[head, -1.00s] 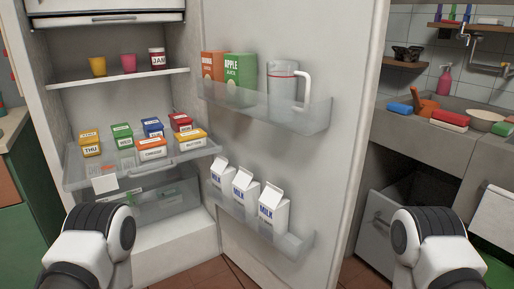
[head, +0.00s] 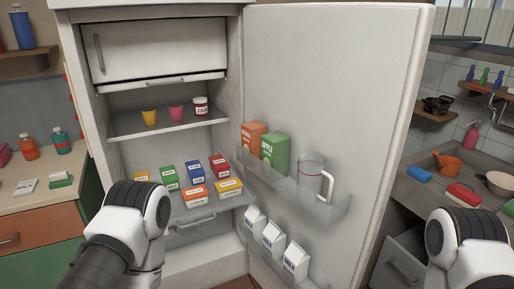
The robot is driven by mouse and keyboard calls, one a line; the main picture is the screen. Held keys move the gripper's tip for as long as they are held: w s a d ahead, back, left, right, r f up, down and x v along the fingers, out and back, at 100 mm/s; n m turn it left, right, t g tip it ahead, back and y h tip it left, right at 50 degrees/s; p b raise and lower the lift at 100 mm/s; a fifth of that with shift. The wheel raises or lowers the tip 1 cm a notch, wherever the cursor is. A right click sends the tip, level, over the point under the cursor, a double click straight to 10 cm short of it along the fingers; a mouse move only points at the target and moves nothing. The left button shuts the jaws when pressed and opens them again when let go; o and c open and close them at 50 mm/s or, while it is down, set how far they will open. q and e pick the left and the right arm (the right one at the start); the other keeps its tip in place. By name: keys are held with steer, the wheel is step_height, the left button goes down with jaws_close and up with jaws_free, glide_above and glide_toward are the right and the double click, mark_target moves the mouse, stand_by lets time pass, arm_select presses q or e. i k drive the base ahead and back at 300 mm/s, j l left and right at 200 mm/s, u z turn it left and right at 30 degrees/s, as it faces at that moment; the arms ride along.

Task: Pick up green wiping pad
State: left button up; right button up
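A small green pad (head: 510,208) is partly cut off by the right edge of the head view, on the grey sink counter (head: 484,160). A red pad (head: 463,194) with a pale underside and a blue pad (head: 419,174) lie on the same counter to its left. Another small block, green on top and pale below (head: 60,180), lies on the left counter; I cannot tell which green thing is the wiping pad. Only links of my two arms show at the bottom left and bottom right. Neither gripper is in view.
An open fridge (head: 165,125) with cartons and small boxes fills the middle. Its open door (head: 345,90) stands between the fridge and the sink counter. The left counter (head: 30,205) holds bottles and a white box (head: 25,187). An orange pot (head: 447,165) stands by the sink.

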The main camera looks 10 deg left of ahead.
mark_target(59, 179)
steer(key=u, duration=1.6)
steer(key=z, duration=0.2)
